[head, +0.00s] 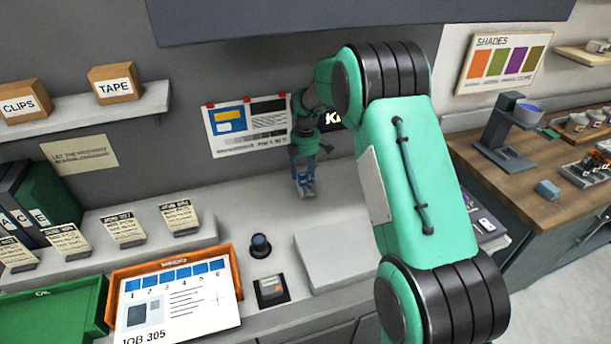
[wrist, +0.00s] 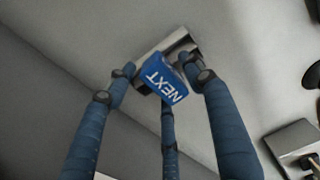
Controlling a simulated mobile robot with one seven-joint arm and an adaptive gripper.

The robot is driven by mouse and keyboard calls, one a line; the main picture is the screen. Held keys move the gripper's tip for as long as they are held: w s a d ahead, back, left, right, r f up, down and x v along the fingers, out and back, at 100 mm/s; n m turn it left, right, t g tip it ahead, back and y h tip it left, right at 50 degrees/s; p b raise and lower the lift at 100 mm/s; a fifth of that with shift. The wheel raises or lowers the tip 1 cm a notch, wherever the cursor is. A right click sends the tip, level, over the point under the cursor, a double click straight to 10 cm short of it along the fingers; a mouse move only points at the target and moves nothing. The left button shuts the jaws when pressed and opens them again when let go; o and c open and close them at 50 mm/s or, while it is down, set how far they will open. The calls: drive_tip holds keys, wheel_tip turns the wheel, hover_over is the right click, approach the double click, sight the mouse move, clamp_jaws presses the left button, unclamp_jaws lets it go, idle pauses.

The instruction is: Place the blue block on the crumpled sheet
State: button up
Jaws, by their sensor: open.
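A blue block (wrist: 165,84) with white NEXT lettering shows in the wrist view, between the fingers of my gripper (wrist: 163,76). It is at a pale, dark-edged piece (wrist: 160,45) whose shape is partly hidden. My gripper is open around the block; whether a finger touches it I cannot tell. In the head view my gripper (head: 304,184) is low over the back of the pale counter, near the wall, and the block cannot be told apart from the blue fingers. I make out no crumpled sheet in either view.
An orange tray (head: 231,262) holds a flat JOB 305 sheet (head: 185,308). A green tray (head: 88,290), a dark knob (head: 260,245) and a pale flat box (head: 336,257) are on the counter. A wooden bench (head: 500,185) with several items stands right. My arm hides the middle.

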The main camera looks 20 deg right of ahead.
sight(305, 172)
drive_tip(key=shift+r, duration=0.1)
drive_tip(key=shift+r+p, duration=0.65)
drive_tip(key=shift+r, duration=1.45)
